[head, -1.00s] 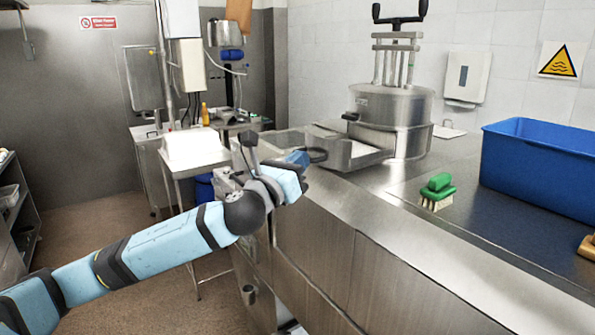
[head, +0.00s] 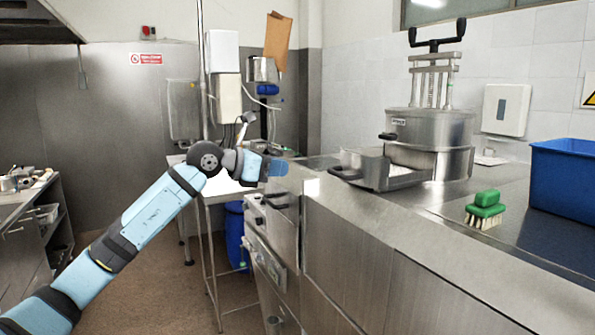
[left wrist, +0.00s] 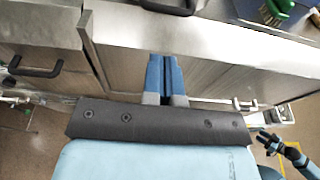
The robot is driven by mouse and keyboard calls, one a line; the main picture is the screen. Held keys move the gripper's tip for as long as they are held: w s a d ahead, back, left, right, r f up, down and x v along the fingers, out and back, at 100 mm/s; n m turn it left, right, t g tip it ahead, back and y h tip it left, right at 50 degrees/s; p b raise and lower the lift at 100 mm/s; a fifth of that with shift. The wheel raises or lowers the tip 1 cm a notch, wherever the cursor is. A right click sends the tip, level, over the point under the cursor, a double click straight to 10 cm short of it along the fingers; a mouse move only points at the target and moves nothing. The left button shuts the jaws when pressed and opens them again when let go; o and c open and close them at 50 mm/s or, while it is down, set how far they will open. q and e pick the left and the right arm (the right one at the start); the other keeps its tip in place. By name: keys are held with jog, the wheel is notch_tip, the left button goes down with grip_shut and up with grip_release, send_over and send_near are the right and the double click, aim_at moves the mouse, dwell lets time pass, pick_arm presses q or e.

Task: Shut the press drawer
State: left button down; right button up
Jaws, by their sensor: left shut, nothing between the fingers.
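The press (head: 430,130) is a steel pot with a black top handle, on the steel counter. Its press drawer (head: 373,168) sticks out to the left from under the pot, open, with a black handle (head: 345,173) on its front. That handle also shows at the top edge of the left wrist view (left wrist: 168,7). My left gripper (head: 279,168) is shut and empty, apart from the handle and left of it, by the counter's end. Its blue fingertips (left wrist: 165,62) are together in the left wrist view. My right gripper (left wrist: 271,141) appears small at lower right there; its jaws are unclear.
A green brush (head: 485,209) and a blue tub (head: 567,180) stand on the counter at right. Below the counter's left end are cabinet fronts with dark handles (head: 277,203). A white-topped table (head: 215,184) stands behind my left arm. Floor is free at left.

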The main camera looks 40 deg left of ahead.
aim_at(333, 173)
pick_arm(q)
jog(key=p+x, duration=0.4)
jog(key=x, duration=0.7)
jog(key=shift+w+d+r, duration=0.1)
jog(key=shift+w+d, duration=0.1)
jog(key=shift+d, duration=0.1)
jog(key=shift+w+d+f, duration=0.25)
jog(key=shift+w, duration=0.35)
